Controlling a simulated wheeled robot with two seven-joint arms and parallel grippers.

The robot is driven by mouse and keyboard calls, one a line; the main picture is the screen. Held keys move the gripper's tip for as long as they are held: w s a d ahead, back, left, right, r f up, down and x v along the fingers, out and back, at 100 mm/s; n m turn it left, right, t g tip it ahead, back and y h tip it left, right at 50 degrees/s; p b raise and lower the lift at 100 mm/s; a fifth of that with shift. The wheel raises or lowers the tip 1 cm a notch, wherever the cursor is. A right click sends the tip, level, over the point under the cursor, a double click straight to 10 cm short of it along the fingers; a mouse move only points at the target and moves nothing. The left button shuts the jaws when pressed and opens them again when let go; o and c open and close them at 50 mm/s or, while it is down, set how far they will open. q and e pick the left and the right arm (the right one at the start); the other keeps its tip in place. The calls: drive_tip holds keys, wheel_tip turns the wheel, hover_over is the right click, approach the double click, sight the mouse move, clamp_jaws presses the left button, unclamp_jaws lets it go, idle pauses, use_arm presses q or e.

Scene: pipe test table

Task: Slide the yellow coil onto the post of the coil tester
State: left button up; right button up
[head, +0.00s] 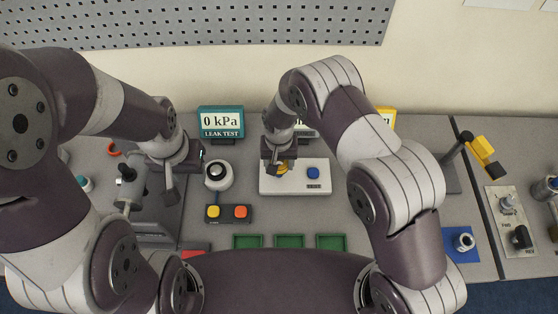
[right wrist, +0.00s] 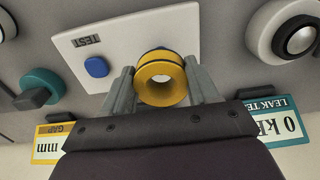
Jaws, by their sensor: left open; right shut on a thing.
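The yellow coil (right wrist: 161,83) is held between the two fingers of my right gripper (right wrist: 160,88), its open bore facing the wrist camera. In the head view a little of the coil (head: 283,169) shows under my right gripper (head: 279,168), over the left part of the white coil tester (head: 294,187). The tester has a blue button (head: 313,173) and also shows in the right wrist view (right wrist: 128,42). The post is hidden by the coil and gripper; I cannot tell whether the coil is around it. My left gripper (head: 184,172) is open and empty, left of the tester.
A round white device (head: 219,176) and a box with yellow and orange buttons (head: 228,213) stand left of the tester. The leak test display (head: 221,122) is behind. Green trays (head: 289,241) lie in front.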

drive_tip(key=shift+f+b, duration=0.85)
drive_tip(key=shift+f, duration=0.25)
drive_tip(key=shift+f, duration=0.2)
idle(0.4)
drive_tip(key=shift+f+b, duration=1.15)
drive_tip(key=shift+b, duration=0.05)
drive_tip(key=shift+f, duration=0.1)
drive_tip(key=o, duration=1.2)
